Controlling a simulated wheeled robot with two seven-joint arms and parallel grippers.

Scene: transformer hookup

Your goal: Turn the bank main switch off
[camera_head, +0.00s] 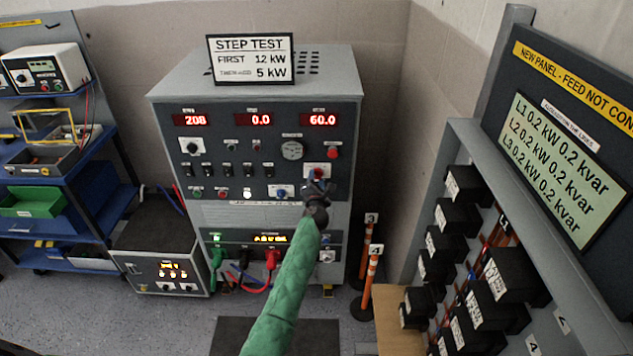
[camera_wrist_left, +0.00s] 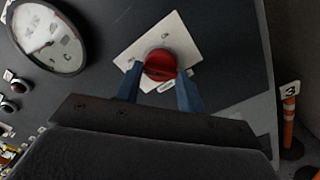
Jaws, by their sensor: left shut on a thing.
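A red rotary switch (camera_wrist_left: 160,62) sits on a white square plate (camera_wrist_left: 182,38) on the dark panel face of the grey load bank cabinet (camera_head: 254,66). My left gripper (camera_head: 317,188) is at the right side of that panel. In the left wrist view its two blue fingers (camera_wrist_left: 158,76) are on either side of the red knob and shut on it. My right gripper is not in view.
The cabinet's red displays (camera_head: 260,119) read 208, 0.0 and 60.0. A round gauge (camera_head: 291,150) and a red button (camera_head: 332,152) are close to the gripper. Cables (camera_head: 248,280) hang below. Orange posts (camera_head: 369,280) and a wall panel (camera_head: 560,140) stand to the right.

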